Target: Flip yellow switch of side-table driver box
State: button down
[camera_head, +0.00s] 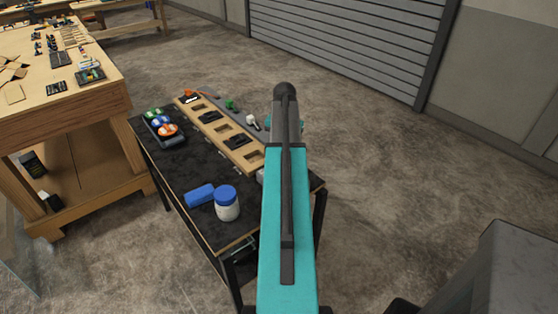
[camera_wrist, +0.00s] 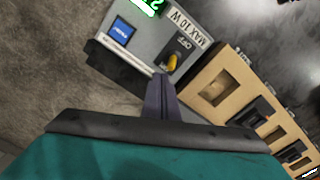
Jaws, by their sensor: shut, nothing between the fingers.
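The driver box (camera_wrist: 150,45) shows in the wrist view as a grey panel with a blue square, a green display cut off at the top edge, and "OFF" and "MAX 10 W" lettering. The yellow switch (camera_wrist: 173,62) is a small lever on this panel, beside the "OFF" lettering. My gripper (camera_wrist: 160,78) is shut and empty, its dark fingertips just below and left of the switch in the picture. I cannot tell whether they touch it. In the head view my arm hides the gripper, the switch and most or all of the box.
The black side table (camera_head: 185,185) carries a wooden board (camera_head: 222,132) with dark inserts, a blue-lidded jar (camera_head: 228,205), a blue block (camera_head: 200,194) and a tray (camera_head: 160,128) of coloured items. A wooden workbench (camera_head: 70,110) stands at left.

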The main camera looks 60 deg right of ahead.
jog(key=shift+f, duration=0.55)
jog(key=shift+w+a, duration=0.15)
jog(key=shift+a, duration=0.35)
jog(key=shift+w+a, duration=0.15)
jog(key=shift+a, duration=0.35)
dwell(0.5)
jog(key=shift+r, duration=0.1)
notch_tip(320, 180, up, 7)
jog(key=p, duration=0.4)
jog(key=shift+d+p, duration=0.3)
jog(key=shift+d, duration=0.1)
dwell(0.6)
jog(key=shift+s, duration=0.2)
dwell(0.4)
